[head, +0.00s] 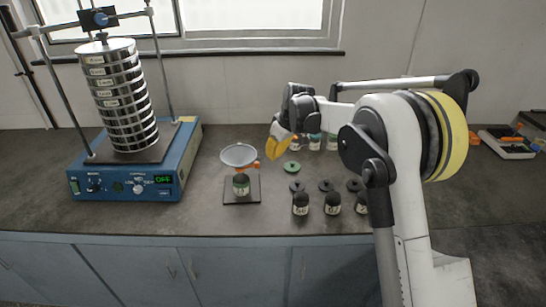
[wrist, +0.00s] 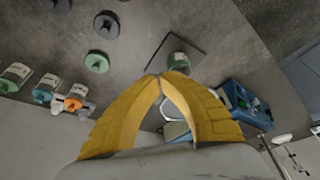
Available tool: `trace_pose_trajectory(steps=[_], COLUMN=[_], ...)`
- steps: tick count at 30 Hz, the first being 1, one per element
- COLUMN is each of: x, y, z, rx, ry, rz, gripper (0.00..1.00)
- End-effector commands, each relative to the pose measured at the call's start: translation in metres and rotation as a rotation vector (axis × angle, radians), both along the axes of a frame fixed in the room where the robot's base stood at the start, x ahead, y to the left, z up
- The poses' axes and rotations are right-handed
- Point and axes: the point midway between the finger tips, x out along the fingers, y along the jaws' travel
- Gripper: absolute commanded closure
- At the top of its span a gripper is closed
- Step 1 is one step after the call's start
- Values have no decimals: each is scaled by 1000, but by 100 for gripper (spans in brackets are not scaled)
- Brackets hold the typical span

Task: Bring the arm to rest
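My arm reaches left above the bench, and my gripper (head: 274,156) hangs above it, to the right of the white funnel (head: 239,154). In the wrist view the yellow fingertips (wrist: 161,75) come together with nothing seen between them. The plate also shows beyond the fingertips in the wrist view (wrist: 188,44); the fingers partly hide the funnel there.
At left a blue sieve shaker (head: 118,191) reads OFF and bears a tall sieve stack (head: 122,100). Dark jars (head: 300,204) and loose lids (head: 292,167) lie to the right of the plate. More jars (head: 314,142) stand by the wall.

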Motion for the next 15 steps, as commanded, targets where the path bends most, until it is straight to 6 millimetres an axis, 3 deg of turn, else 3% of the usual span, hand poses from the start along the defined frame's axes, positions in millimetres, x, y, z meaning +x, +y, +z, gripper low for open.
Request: trace_pose_trajectory(steps=[8,11,15], x=[-2,-13,-52], y=[-1,-8,-28], z=[3,18,58], rx=[0,0,1], ry=[-1,-7,-28], rz=[-4,-33,-119], gripper=[100,100,100])
